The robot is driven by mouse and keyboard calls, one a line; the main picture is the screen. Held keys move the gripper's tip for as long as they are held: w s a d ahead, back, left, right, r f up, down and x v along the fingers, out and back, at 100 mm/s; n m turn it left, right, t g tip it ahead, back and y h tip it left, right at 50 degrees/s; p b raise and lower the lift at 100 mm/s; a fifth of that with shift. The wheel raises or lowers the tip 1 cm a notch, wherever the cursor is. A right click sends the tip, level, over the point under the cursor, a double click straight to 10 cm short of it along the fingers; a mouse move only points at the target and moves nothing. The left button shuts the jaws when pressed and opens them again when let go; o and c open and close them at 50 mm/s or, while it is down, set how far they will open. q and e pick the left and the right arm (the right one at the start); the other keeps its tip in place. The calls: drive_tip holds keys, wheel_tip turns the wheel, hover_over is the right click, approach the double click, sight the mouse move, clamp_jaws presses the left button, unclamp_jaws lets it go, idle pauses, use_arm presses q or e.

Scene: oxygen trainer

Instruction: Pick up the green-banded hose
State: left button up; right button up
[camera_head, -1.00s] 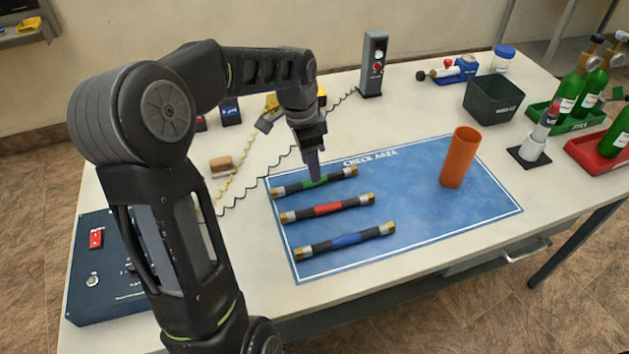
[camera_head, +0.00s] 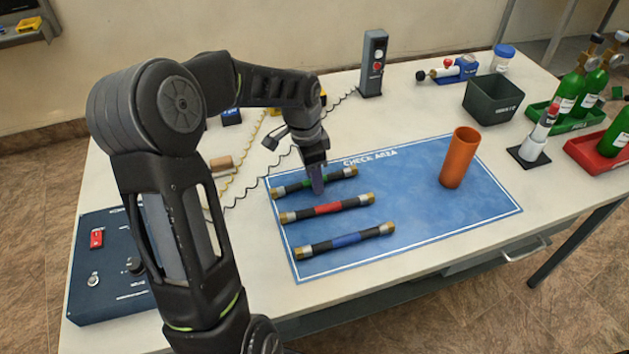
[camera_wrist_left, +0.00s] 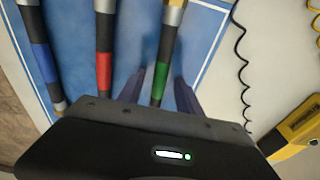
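The green-banded hose (camera_head: 341,175) lies on the blue check-area mat (camera_head: 410,210), farthest back of three hoses. It is black with metal and brass ends. My left gripper (camera_head: 318,187) points down at its middle and partly hides the green band. In the left wrist view, the gripper's fingers (camera_wrist_left: 160,78) are apart, one on each side of the green-banded hose (camera_wrist_left: 165,50). A gap shows between the hose and each finger. I cannot tell how far down the fingertips reach. My right gripper is not in view.
The red-banded hose (camera_head: 328,208) lies just in front, and the blue-banded hose (camera_head: 346,240) nearer still. An orange tube (camera_head: 459,158) stands on the mat's right part. A coiled black cord (camera_head: 243,196) runs left of the mat. The mat's middle is clear.

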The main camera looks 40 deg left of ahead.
use_arm(q)
clamp_jaws()
idle(0.4)
wheel_tip(320, 180, up, 10)
idle(0.8)
idle(0.4)
